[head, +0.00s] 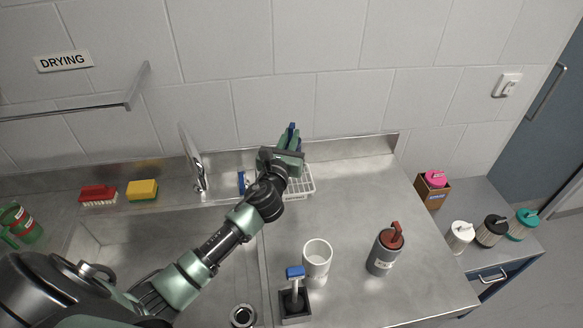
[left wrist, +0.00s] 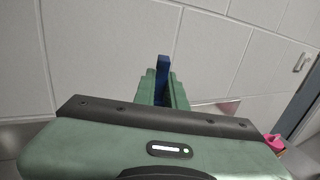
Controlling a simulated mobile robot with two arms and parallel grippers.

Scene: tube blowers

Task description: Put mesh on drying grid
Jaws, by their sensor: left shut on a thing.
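My left gripper (head: 290,138) is above the back of the steel counter, in front of the tiled wall. It is shut on a narrow blue piece (head: 291,129), which sticks up between the fingers and also shows in the left wrist view (left wrist: 162,75). Most of this piece is hidden by the fingers, so I cannot tell if it is the mesh. A metal rail (head: 70,112) is on the wall under a "DRYING" sign (head: 63,61). My right gripper is not in view.
A faucet (head: 196,165) stands behind the sink, with a red brush (head: 98,195) and yellow sponge (head: 142,190) on its ledge. A white cup (head: 317,257), a grey bottle (head: 383,255) and a blue-topped tool (head: 295,273) stand in front. The counter's right back is clear.

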